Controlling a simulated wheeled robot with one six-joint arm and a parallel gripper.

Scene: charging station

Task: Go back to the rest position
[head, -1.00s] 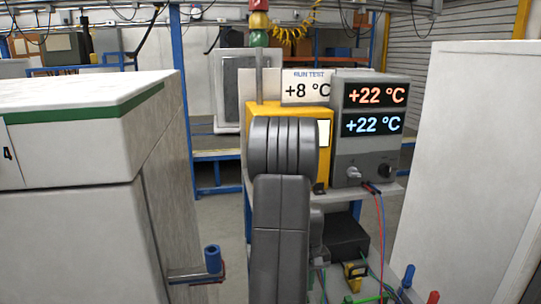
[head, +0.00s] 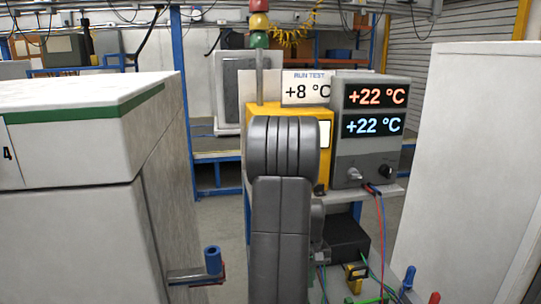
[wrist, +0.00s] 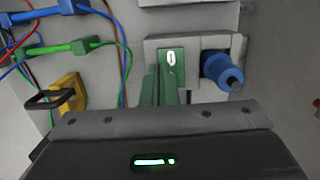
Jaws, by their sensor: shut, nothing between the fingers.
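My arm (head: 282,225) stands upright in the middle of the head view and hides my gripper there. In the wrist view, the dark body of my gripper fills the bottom. Its narrow greenish fingers (wrist: 162,88) appear close together, with nothing visible between them. I cannot tell whether the fingertips touch the block.
A white cabinet (head: 70,225) stands left and a tall pale panel (head: 465,170) right. A grey display unit (head: 350,155) shows +22 °C twice, beside a yellow box (head: 262,109). Coloured cables and a yellow clip (wrist: 68,95) lie left of the fingers.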

